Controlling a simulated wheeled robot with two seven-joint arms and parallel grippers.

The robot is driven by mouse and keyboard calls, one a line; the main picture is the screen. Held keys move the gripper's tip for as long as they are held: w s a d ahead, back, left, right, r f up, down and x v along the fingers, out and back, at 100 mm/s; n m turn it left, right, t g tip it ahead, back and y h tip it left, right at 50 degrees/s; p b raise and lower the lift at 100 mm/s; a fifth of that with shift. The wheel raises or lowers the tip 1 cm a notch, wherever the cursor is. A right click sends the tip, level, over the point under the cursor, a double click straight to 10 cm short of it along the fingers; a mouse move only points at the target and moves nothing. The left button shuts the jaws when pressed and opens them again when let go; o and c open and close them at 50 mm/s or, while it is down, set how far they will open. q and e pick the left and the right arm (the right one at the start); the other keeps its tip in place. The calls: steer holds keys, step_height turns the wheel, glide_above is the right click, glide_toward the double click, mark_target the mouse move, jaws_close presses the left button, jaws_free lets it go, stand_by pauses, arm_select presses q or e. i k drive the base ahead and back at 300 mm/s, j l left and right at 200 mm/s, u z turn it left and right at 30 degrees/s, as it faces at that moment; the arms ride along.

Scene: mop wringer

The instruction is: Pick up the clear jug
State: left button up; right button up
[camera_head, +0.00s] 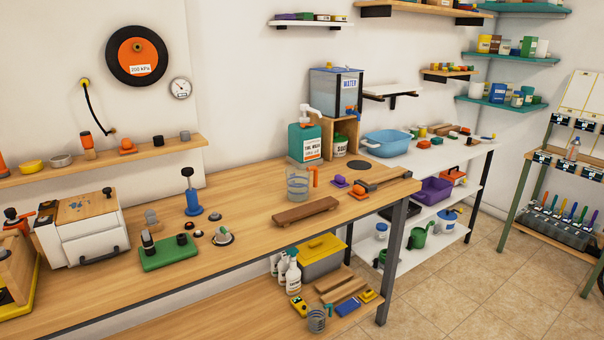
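The clear jug (298,184) stands upright on the wooden workbench (256,212), near the middle of the head view. It is a see-through cylinder with an orange handle (314,176) on its right side. It looks empty or holds something too faint to tell. Nothing is touching its handle. Neither of my grippers shows in the head view.
A teal pump bottle (304,143) stands behind the jug. A brown wooden block (305,212) lies in front of it. A small purple item (340,181) and an orange-ended tool (361,189) lie to its right. Bare bench lies to its left, beyond which stands a blue plunger-like device (192,197).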

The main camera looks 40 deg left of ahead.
mark_target(297, 176)
steer(key=i+l+u, duration=0.15)
steer(key=i+u, duration=0.15)
steer(key=i, duration=0.2)
steer(key=i+l+u, duration=0.35)
steer(key=i+j, duration=0.05)
steer(key=i, duration=0.1)
